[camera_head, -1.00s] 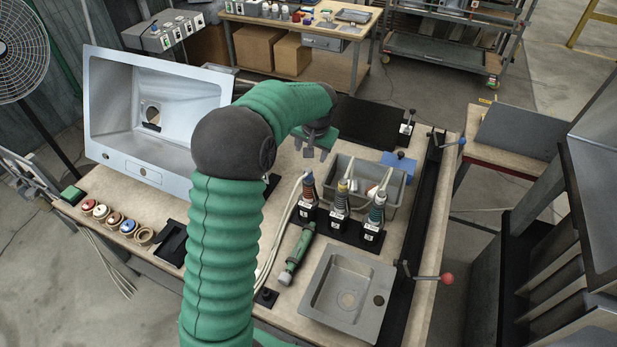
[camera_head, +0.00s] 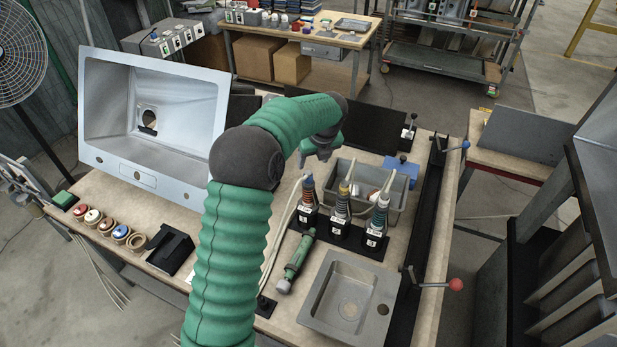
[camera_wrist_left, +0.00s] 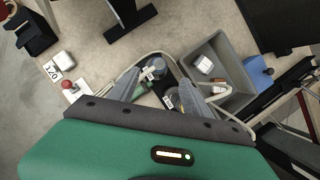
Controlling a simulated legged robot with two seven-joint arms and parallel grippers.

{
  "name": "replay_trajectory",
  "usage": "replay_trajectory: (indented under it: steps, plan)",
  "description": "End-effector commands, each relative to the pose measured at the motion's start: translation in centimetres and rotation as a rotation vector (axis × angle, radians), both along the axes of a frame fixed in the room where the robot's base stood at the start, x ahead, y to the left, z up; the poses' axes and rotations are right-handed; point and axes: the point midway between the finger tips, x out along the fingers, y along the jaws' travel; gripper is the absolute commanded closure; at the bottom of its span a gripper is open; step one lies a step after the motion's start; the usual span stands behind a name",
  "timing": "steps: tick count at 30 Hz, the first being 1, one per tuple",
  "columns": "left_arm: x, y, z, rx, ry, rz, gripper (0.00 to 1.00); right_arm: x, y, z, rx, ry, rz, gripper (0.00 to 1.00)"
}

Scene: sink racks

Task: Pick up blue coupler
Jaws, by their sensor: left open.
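Three hose couplers stand upright in a black holder (camera_head: 343,236) on the workbench. The rightmost coupler (camera_head: 379,212) has a blue-grey band and looks the bluest. My left gripper (camera_head: 314,156) is open and empty, above and behind the left coupler. In the left wrist view my left gripper (camera_wrist_left: 160,82) has its fingers apart, with dark coupler tops below and between them. My right gripper is not in view.
A grey bin (camera_head: 400,193) with small items stands right behind the couplers. A green tool (camera_head: 295,262) and a small sink (camera_head: 349,303) lie in front. A large steel sink (camera_head: 107,150) stands at left. Pale hoses (camera_head: 282,232) run beside the holder.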

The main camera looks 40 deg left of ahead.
Motion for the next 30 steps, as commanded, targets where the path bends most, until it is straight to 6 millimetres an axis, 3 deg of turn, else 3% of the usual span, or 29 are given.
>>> replay_trajectory:
  steps: [3, 11, 16, 25, 30]
  plan:
    - [0.4, 1.0, -2.7, -0.002, 0.003, 0.002, 0.43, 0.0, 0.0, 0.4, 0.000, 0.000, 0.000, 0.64]
    - [0.9, 2.0, -5.7, -0.002, 0.001, 0.002, 0.43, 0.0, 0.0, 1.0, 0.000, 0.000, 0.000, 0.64]
    - [1.4, 2.8, -8.7, 0.000, 0.000, 0.003, 0.43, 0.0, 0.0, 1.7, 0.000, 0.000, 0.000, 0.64]
    - [1.5, 3.2, -9.7, 0.001, -0.003, 0.002, 0.43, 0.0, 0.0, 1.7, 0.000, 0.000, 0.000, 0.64]
    - [1.5, 3.2, -9.7, 0.001, -0.003, 0.002, 0.65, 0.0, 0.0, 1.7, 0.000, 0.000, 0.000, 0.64]
